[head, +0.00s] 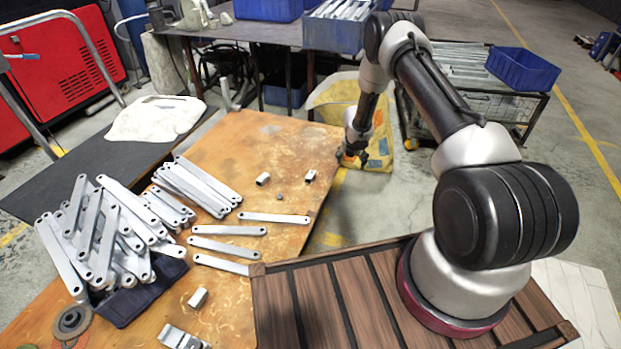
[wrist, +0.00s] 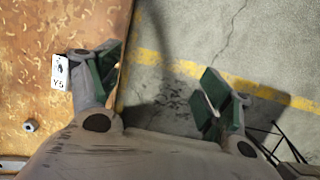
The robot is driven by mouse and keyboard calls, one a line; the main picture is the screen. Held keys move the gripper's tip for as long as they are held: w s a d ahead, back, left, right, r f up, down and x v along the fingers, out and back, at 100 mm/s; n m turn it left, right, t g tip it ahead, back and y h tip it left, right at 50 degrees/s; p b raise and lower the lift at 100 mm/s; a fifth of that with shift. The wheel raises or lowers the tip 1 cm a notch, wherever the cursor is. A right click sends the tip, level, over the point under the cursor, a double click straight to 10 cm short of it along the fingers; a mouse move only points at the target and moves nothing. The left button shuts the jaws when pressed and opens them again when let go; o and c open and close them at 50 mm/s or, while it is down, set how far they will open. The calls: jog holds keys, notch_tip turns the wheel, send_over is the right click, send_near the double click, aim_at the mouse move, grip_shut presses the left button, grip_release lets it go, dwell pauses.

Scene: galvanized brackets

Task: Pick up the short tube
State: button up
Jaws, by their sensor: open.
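Short square metal tubes lie on the rusty orange table in the head view: one short tube (head: 310,177) near its right edge, another (head: 263,179) to the left, and a third (head: 198,298) near the front. I cannot tell which of them the task means. My gripper (head: 352,157) is beyond the table's right edge, to the right of the nearest tube and apart from it. In the wrist view my gripper (wrist: 160,80) has its green-padded fingers wide apart, with only floor and table edge between them. A small white piece marked "YS" (wrist: 60,72) shows beside the left finger; I cannot tell what it is.
A small nut (wrist: 30,126) lies on the table. Long flat brackets (head: 228,230) lie loose, and many more fill a dark bin (head: 150,292) at the left. A yellow bag (head: 378,150) sits on the floor behind my gripper. The table's right part is mostly clear.

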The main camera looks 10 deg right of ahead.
aim_at(311, 175)
jog(key=w+a+n+y, duration=0.1)
jog(key=a+n, duration=0.2)
jog(key=w+a+f+n+y, duration=0.1)
jog(key=a+n, duration=0.2)
jog(key=n, duration=0.1)
jog(key=w+a+f+n+y, duration=0.1)
jog(key=w+a+n, duration=0.1)
jog(key=a+n, duration=0.1)
jog(key=shift+a+f+n+t, duration=0.1)
jog(key=shift+n+t, duration=0.2)
jog(key=shift+n, duration=0.2)
jog(key=a+f+n+y, duration=0.1)
jog(key=a+f+n, duration=0.2)
jog(key=a+f+n+y, duration=0.1)
jog(key=a+f+n, duration=0.2)
jog(key=shift+w+a+f+n+g, duration=0.2)
jog(key=shift+a+n+g, duration=0.1)
jog(key=shift+n+g, duration=0.1)
jog(key=c, duration=1.1)
